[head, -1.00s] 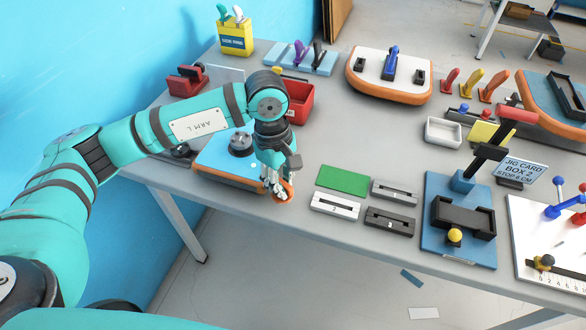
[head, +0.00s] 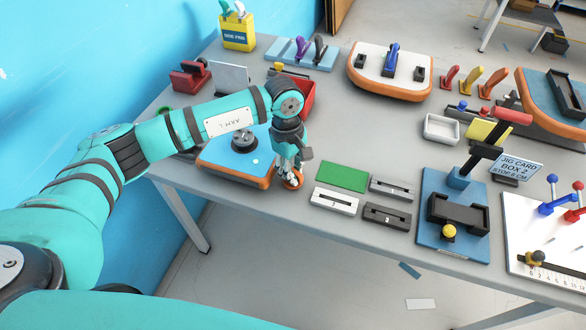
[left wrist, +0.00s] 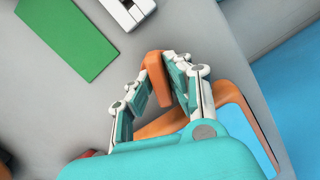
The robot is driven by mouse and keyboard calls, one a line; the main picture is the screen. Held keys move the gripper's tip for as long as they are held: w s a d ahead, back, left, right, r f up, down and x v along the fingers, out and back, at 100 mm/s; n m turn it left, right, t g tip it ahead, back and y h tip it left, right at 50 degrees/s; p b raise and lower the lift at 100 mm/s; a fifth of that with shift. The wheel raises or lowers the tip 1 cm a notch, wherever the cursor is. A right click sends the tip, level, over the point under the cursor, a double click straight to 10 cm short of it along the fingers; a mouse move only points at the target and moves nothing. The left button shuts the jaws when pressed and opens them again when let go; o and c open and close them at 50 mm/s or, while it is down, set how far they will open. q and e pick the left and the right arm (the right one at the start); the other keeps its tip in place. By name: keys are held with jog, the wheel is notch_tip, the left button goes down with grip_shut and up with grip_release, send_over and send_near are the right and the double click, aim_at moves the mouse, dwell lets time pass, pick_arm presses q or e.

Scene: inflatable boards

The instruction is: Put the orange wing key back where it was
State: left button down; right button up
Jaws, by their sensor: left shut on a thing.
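My left gripper (head: 291,172) is above the near left part of the table, by the corner of the blue board with an orange rim (head: 215,153). It is shut on the orange wing key (head: 294,181), which shows just below the fingers. In the left wrist view the orange key (left wrist: 158,78) sticks out between the two fingertips, clear of the green mat. Part of the key is hidden by the fingers. A round dark valve (head: 243,141) sits on the blue board, partly behind my arm. My right gripper is not in view.
A green mat (head: 342,177) and several slotted blocks, one white (head: 334,201), lie right of the gripper. A red bin (head: 308,98) stands behind my arm. Red, yellow and orange upright handles (head: 472,83) stand at the back right. The table's front edge is close.

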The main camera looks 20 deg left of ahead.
pick_arm(q)
jog(key=c, duration=1.7)
grip_release()
jog(key=shift+f, duration=0.15)
jog(key=o, duration=0.4)
jog(key=shift+o, duration=0.2)
jog(key=shift+r, duration=0.25)
jog(key=shift+w+r, duration=0.1)
jog(key=shift+r, duration=0.1)
notch_tip(320, 180, up, 11)
jog(key=a+b, duration=0.1)
jog(key=b, duration=0.1)
jog(key=shift+w+a+r+b, duration=0.2)
jog(key=shift+b, duration=0.2)
